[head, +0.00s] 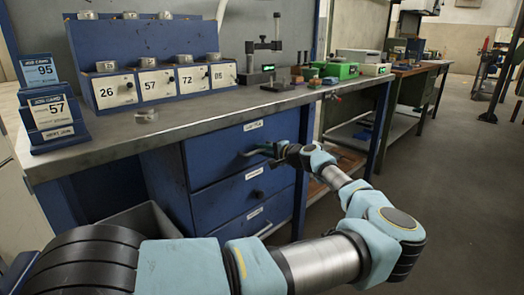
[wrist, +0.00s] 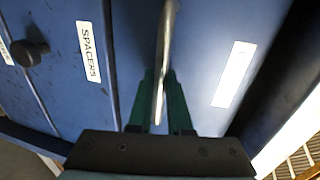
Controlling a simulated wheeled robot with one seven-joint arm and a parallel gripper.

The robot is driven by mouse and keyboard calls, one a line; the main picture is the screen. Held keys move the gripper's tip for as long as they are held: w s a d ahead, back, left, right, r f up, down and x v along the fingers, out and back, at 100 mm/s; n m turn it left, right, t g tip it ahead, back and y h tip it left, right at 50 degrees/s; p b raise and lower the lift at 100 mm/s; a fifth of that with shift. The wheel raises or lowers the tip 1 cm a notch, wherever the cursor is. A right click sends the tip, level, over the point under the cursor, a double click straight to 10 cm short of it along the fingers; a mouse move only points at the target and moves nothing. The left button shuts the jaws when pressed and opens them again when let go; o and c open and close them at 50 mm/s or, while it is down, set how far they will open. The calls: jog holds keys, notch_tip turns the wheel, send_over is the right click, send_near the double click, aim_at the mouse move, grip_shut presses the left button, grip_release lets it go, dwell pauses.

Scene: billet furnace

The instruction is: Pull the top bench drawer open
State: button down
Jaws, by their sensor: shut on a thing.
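The blue bench drawer unit stands under the workbench. Its top drawer (head: 222,155) has a white label and a bar handle (wrist: 165,45); its front looks about flush with the drawer below. My gripper (head: 262,151) is at this handle, and in the wrist view its two green fingers (wrist: 162,105) are shut on the bar, one on each side. Much of the handle is hidden by the gripper in the head view. In the wrist view, the top drawer's white label (wrist: 234,74) is right of the handle.
Below is a drawer labelled SPACERS with a dark round knob (wrist: 32,52). The bench top (head: 180,124) overhangs the drawers and carries a numbered blue rack (head: 145,45) and job cards (head: 50,115). A grey bin (head: 140,222) stands left of the drawers. Floor to the right is clear.

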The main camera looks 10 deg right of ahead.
dwell(0.4)
jog(key=f+b+v, duration=0.1)
jog(key=f+v, duration=0.2)
jog(key=v, duration=1.1)
jog(key=s+f+b+v, duration=0.1)
jog(key=f+v, duration=0.1)
jog(key=v, duration=1.2)
jog(key=shift+s+d+f, duration=0.25)
jog(key=shift+d+f, duration=0.05)
jog(key=shift+d, duration=0.2)
jog(key=c, duration=1.1)
grip_release()
jog(key=shift+s+d, duration=0.1)
jog(key=v, duration=1)
jog(key=shift+s+d+r, duration=0.1)
jog(key=shift+s, duration=0.15)
